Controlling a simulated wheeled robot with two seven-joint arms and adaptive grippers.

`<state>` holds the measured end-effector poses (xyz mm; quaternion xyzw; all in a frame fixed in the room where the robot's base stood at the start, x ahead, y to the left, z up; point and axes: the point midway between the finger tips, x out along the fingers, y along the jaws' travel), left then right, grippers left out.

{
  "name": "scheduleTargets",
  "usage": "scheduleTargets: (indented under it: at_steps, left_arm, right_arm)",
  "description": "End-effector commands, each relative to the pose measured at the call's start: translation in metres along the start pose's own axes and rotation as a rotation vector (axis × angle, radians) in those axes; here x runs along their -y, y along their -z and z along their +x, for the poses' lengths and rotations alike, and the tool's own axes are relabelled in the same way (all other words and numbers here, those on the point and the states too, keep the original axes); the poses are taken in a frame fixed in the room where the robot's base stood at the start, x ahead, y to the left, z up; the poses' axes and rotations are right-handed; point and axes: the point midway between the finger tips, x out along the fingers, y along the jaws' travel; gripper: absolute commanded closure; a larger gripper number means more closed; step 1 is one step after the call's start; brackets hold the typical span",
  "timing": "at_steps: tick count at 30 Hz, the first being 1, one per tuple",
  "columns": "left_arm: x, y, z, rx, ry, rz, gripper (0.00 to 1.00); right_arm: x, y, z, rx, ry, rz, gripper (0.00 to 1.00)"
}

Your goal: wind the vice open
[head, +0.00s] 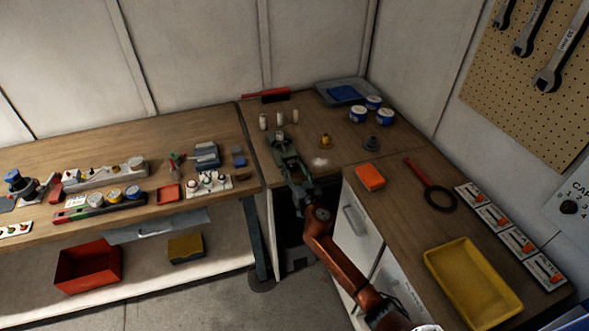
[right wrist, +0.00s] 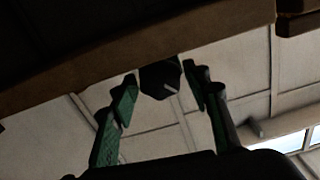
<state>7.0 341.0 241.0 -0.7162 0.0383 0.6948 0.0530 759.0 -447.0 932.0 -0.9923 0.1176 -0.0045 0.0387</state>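The green vice (head: 285,150) stands at the front edge of the corner bench in the head view. My right gripper (head: 298,180) reaches up to the near end of the vice from below. In the right wrist view, a dark faceted knob (right wrist: 160,79) with a pale mark sits below the wooden bench edge, ahead of the gripper. The two green-padded fingers of my right gripper (right wrist: 160,88) are spread on either side of this knob, with gaps visible. The vice jaws are too small to judge clearly. My left gripper is not in view.
A yellow tray (head: 472,284) lies on the right counter. White cabinet doors (head: 357,228) stand close to my right arm.

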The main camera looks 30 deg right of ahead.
Motion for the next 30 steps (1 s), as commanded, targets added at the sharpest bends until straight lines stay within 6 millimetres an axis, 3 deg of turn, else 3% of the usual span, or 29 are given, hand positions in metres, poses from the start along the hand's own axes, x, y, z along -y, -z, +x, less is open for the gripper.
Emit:
scheduleTargets:
  at_steps: [12,20,30]
  left_arm:
    - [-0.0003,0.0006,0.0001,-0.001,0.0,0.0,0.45]
    - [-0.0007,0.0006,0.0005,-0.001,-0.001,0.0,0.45]
    - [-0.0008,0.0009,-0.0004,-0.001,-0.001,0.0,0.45]
  right_arm:
    - [-0.0003,-0.0002,-0.0002,0.0,0.0,0.0,0.87]
    - [0.0,-0.0004,-0.0003,0.0,0.0,-0.082,0.87]
    - [0.0002,-0.0003,-0.0004,0.0,0.0,-0.406,0.87]
